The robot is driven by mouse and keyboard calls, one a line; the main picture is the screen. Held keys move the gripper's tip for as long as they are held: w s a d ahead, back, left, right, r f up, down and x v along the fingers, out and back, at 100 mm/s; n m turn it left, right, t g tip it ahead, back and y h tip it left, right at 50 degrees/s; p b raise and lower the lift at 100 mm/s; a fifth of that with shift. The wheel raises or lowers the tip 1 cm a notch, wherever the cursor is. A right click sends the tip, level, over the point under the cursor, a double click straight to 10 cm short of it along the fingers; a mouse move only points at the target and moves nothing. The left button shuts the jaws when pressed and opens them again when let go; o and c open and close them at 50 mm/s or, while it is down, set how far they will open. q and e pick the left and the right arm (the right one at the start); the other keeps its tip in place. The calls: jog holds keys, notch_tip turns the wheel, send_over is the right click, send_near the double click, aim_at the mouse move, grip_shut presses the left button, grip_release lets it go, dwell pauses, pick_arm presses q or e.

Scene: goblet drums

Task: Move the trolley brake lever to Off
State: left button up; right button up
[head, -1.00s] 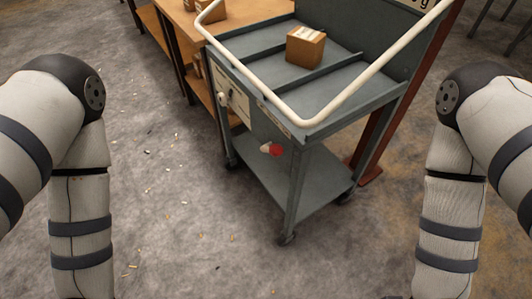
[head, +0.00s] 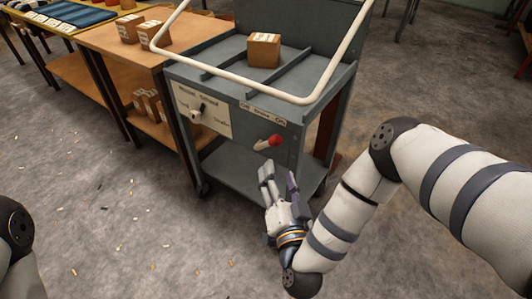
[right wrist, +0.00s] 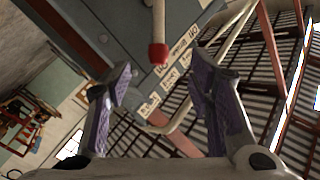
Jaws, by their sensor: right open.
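The grey trolley (head: 230,145) stands ahead with its front panel facing me. Its brake lever (head: 270,142) is a short pale rod with a red knob, tilted up and right. A label strip (head: 262,114) above it has "Off" at the left and "On" at the right; the knob lies toward the "On" side. My right gripper (head: 280,178) is open and empty, just below the lever, apart from it. In the right wrist view the red knob (right wrist: 158,53) is beyond the gap between the open fingers (right wrist: 157,80). My left gripper is out of view.
A switch with a black knob (head: 201,107) is on a white plate left of the lever. A white handle rail (head: 300,98) juts over the panel. A box (head: 264,50) sits on the trolley. A wooden table (head: 115,38) stands at left.

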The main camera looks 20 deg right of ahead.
aim_at(272, 146)
jog(key=w, duration=0.3)
jog(key=w+d, duration=0.1)
jog(key=w, duration=0.6)
jog(key=shift+d+f, duration=0.15)
jog(key=shift+d, duration=0.15)
grip_shut()
